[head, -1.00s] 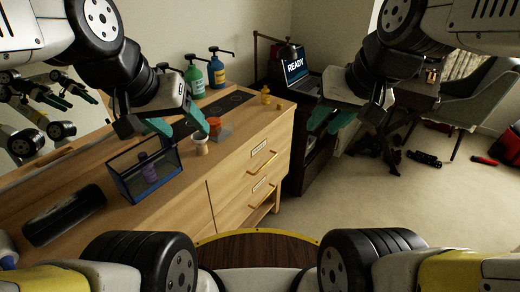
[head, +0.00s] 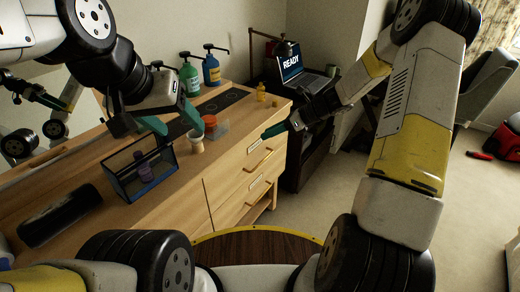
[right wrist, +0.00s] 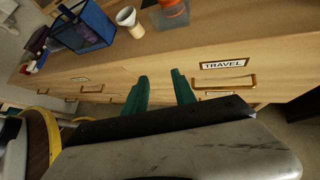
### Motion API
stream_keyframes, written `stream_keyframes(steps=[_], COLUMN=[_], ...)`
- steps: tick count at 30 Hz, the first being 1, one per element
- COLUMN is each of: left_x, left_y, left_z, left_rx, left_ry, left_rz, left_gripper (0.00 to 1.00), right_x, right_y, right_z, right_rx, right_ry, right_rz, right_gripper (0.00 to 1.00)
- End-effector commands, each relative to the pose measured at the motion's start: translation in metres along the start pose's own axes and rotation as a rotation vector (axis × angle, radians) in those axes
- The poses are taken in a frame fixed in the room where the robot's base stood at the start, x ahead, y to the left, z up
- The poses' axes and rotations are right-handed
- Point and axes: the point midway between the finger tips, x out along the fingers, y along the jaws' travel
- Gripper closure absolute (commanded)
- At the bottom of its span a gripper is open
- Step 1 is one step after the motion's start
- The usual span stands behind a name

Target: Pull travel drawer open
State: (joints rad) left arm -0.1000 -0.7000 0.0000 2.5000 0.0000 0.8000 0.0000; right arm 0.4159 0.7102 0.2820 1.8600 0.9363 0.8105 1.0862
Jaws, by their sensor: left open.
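The travel drawer (right wrist: 265,68) is the upper drawer of the wooden dresser, with a "TRAVEL" label and a brass bar handle (right wrist: 225,83) in the right wrist view. In the head view its handle (head: 259,162) is on the dresser's right part, and the drawer looks shut. My right gripper (right wrist: 160,80) is open and empty, its green fingers pointing at the dresser front left of the handle, apart from it. In the head view the right gripper (head: 271,132) is above the handle. My left gripper (head: 172,122) is open and empty above the dresser top.
A lower drawer handle (head: 260,193) sits below. Open carpet (head: 300,205) lies in front of the drawers.

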Motion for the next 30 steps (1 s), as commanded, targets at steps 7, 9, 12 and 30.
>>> stream_keyframes(steps=[7, 9, 12, 30], left_x=[0.000, 0.000, 0.000, 0.000], left_y=[0.000, 0.000, 0.000, 0.000], left_z=[0.000, 0.000, 0.000, 0.000], left_rx=[0.000, 0.000, 0.000, 0.000], left_ry=[0.000, 0.000, 0.000, 0.000], left_rz=[0.000, 0.000, 0.000, 0.000], left_gripper=[0.38, 0.38, 0.38, 0.38], right_x=[0.059, 0.073, 0.091, 0.150], right_y=[-0.070, -0.087, -0.107, -0.146], right_z=[-0.068, -0.089, -0.119, -0.157], right_rx=[0.638, 0.817, 1.051, 1.438], right_ry=[-0.257, -0.334, -0.436, -0.615], right_rz=[0.015, 0.024, 0.040, 0.082], right_gripper=[0.68, 0.68, 0.68, 0.68])
